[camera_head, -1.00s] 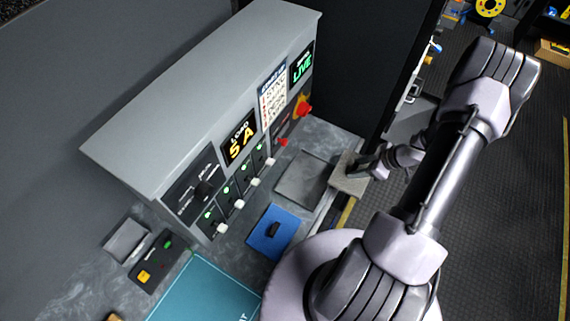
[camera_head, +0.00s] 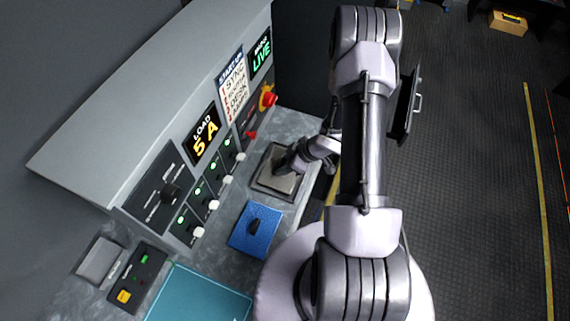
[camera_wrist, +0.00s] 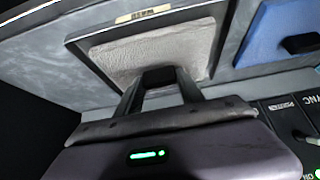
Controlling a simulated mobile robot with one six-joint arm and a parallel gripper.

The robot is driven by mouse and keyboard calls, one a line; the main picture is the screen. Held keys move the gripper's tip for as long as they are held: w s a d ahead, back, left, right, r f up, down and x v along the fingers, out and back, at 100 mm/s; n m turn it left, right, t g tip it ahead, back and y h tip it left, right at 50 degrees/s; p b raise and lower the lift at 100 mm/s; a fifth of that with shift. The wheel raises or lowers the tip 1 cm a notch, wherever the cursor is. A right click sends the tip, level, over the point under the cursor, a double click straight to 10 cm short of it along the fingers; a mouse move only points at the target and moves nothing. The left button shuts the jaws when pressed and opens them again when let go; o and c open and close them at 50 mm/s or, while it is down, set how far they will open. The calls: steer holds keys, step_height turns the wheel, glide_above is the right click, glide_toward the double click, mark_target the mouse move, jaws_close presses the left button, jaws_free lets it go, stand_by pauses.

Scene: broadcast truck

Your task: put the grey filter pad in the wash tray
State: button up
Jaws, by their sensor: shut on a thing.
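The grey filter pad (camera_head: 282,184) is inside the outline of a shallow grey tray (camera_head: 262,187) on the counter, right of the console. In the wrist view the pad (camera_wrist: 150,52) lies flat within the rim of the tray (camera_wrist: 85,42), which has a small label too blurred to read. I cannot tell whether the pad touches the tray floor. My gripper (camera_wrist: 158,78) is shut on the pad's dark grip; it also shows over the pad in the head view (camera_head: 288,168), where the arm hides part of the area behind.
A blue pad (camera_head: 264,236) with a black grip lies on the counter next to the tray. A teal mat (camera_head: 197,297) and a small box with buttons (camera_head: 138,277) are nearer. The console (camera_head: 170,95) with switches rises along the left.

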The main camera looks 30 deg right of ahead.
steer(key=shift+f, duration=0.15)
steer(key=o, duration=1.4)
